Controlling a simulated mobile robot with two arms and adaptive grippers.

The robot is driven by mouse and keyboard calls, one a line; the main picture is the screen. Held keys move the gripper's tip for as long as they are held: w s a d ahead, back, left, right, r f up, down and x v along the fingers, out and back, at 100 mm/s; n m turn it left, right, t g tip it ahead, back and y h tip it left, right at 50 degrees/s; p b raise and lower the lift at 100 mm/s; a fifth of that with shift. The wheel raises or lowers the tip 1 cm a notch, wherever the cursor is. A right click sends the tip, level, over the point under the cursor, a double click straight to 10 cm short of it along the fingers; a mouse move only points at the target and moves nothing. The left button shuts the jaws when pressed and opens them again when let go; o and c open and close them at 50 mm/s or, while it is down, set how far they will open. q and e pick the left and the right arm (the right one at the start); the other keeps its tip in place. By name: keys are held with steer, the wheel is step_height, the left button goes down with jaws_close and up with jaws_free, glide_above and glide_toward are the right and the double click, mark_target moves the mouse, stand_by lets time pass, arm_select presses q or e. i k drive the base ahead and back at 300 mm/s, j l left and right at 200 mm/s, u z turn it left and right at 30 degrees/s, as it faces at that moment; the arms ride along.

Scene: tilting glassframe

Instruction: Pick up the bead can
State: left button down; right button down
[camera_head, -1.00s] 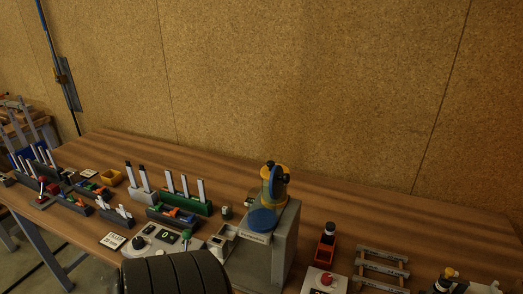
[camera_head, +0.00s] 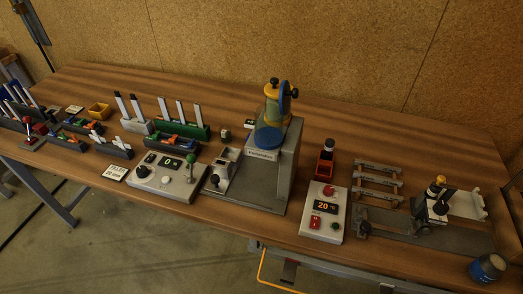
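A dark can (camera_head: 487,268) with a blue band and a pale, tan top stands near the front edge of the table at the bottom right. It looks most like the bead can, but I cannot read a label on it. It seems to stand apart from the fixture beside it. Neither of my grippers is in view.
The wooden table (camera_head: 330,110) carries a grey machine (camera_head: 262,185) with a blue disc, a control box (camera_head: 165,177), a box showing 20 (camera_head: 324,212), a red bin (camera_head: 325,164), a rack (camera_head: 378,182) and a clamp fixture (camera_head: 437,207). The table's back strip is clear.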

mark_target(487, 269)
steer(key=z, duration=1.85)
